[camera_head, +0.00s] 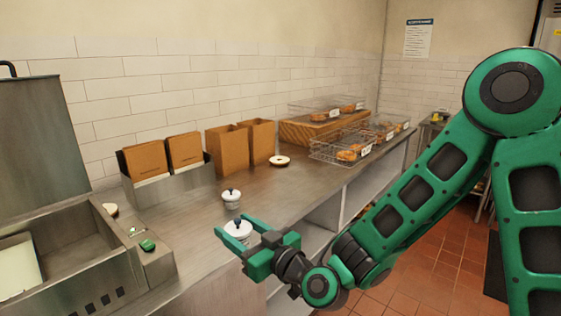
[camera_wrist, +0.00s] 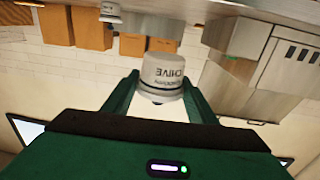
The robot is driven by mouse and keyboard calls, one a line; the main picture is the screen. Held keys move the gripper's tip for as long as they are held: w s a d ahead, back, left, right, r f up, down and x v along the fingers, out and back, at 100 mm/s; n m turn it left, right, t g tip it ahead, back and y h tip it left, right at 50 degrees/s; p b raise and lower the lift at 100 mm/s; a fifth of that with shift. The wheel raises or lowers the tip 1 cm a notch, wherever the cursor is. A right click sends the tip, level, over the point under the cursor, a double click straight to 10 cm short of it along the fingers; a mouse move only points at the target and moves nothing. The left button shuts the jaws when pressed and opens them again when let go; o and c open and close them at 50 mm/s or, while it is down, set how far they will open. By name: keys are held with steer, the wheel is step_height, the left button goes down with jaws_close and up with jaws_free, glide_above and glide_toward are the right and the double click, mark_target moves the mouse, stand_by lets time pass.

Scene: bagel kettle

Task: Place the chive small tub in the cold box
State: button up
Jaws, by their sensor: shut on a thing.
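The chive small tub (camera_head: 238,229) is white with a dark-knobbed lid. My gripper (camera_head: 239,236) is shut on it, one finger on each side, near the counter's front edge. In the wrist view the tub (camera_wrist: 162,72) shows upside down between the fingers (camera_wrist: 159,88), its CHIVE label readable. A steel box with a raised lid (camera_head: 40,135), which looks like the cold box, is at the left. Its open well (camera_head: 75,240) is left of my gripper; much of its inside is out of view.
A second white tub (camera_head: 231,198) stands on the steel counter (camera_head: 190,222) just behind the held one. A green button (camera_head: 147,244) is beside the well.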

steer(key=w+d+f+m+t+h, duration=0.1)
steer(key=w+d+f+m+h, duration=0.2)
steer(key=w+d, duration=0.5)
steer(key=w+d+f+m+t+h, duration=0.2)
steer(key=w+d+h, duration=0.3)
steer(key=d, duration=1.3)
steer(key=w+d+f+m+t+h, duration=0.2)
steer(key=w+d+f+m+h, duration=0.2)
steer(key=w+d, duration=0.7)
steer(key=shift+d+f+h, duration=0.2)
steer(key=shift+d+h, duration=0.1)
steer(key=shift+d, duration=0.7)
